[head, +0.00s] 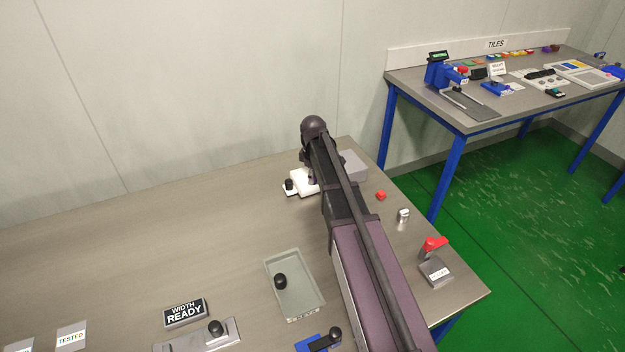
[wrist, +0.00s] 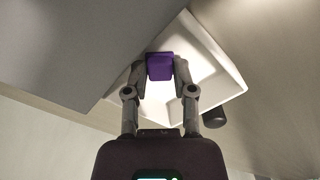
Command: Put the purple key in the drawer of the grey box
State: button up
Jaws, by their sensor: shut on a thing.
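My gripper (wrist: 161,72) is shut on the purple key (wrist: 160,65), a small purple block between its two fingertips. The key is over the white open drawer (wrist: 215,76); I cannot tell whether it touches the drawer floor. In the head view the white drawer (head: 303,184) sticks out to the left of the grey box (head: 353,165), with a black knob (head: 290,185) at its front. The grey box (wrist: 90,45) also fills the upper left of the wrist view. My arm hides part of the box and most of my gripper in the head view.
A grey tray (head: 308,277) with a black knob and a "WIDTH READY" sign (head: 185,312) stand nearer. The table's left middle is clear.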

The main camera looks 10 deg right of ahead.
jog(key=shift+f, duration=0.1)
jog(key=o, duration=0.8)
jog(key=shift+r, duration=0.2)
notch_tip(320, 180, up, 12)
jog(key=p, duration=1.2)
jog(key=shift+f, duration=0.1)
jog(key=shift+s, duration=0.15)
dwell(0.4)
jog(key=s+m, duration=0.3)
jog(key=s, duration=0.4)
jog(key=s+a+m, duration=0.1)
jog(key=s+m, duration=0.3)
jog(key=s, duration=0.4)
jog(key=s+m, duration=0.4)
jog(key=s, duration=0.4)
jog(key=shift+s+a, duration=0.1)
jog(key=shift+a, duration=0.15)
